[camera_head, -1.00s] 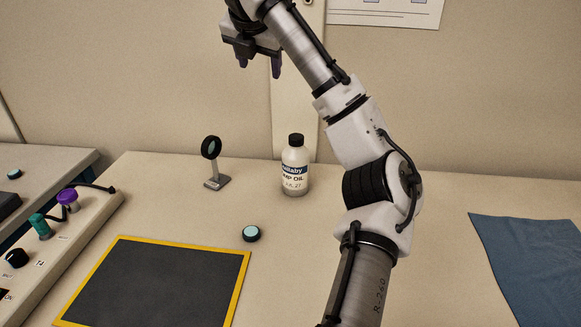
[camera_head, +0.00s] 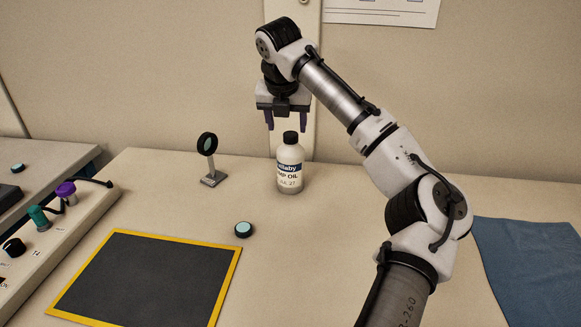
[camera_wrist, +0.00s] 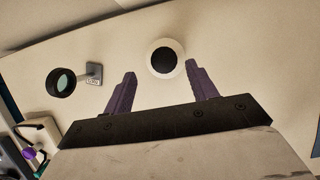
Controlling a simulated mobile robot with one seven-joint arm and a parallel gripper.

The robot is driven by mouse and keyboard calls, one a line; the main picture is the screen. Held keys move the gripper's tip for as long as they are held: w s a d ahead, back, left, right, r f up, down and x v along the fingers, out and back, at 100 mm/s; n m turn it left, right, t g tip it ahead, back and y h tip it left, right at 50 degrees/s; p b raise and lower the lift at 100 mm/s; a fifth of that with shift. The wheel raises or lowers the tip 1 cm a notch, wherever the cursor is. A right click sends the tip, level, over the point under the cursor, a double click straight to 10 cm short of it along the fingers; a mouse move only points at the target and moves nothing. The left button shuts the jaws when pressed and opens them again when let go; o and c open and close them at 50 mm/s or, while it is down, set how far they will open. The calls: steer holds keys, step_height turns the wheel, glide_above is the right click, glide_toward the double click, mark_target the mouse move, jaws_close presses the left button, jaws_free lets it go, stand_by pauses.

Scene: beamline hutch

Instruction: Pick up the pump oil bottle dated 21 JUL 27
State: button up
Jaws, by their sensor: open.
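The pump oil bottle (camera_head: 290,170) stands upright on the bench near the wall, white with a dark cap. My gripper (camera_head: 287,122) is open and empty, pointing down just above the bottle's cap. In the wrist view the bottle (camera_wrist: 179,70) shows from above, beyond and between the purple fingertips (camera_wrist: 160,70), nearer the right one. No contact is visible.
A round lens on a post (camera_head: 208,158) stands left of the bottle. A small disc (camera_head: 243,229) lies in front. A yellow-edged dark mat (camera_head: 232,262) is at front left, a knobbed panel (camera_head: 52,236) at far left, a blue cloth (camera_head: 530,265) at right.

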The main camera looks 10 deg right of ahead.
mark_target(290, 134)
steer(key=x, duration=0.5)
steer(key=shift+d+f, duration=0.3)
steer(key=shift+f, duration=0.05)
steer(key=shift+r, duration=0.1)
jaws_close()
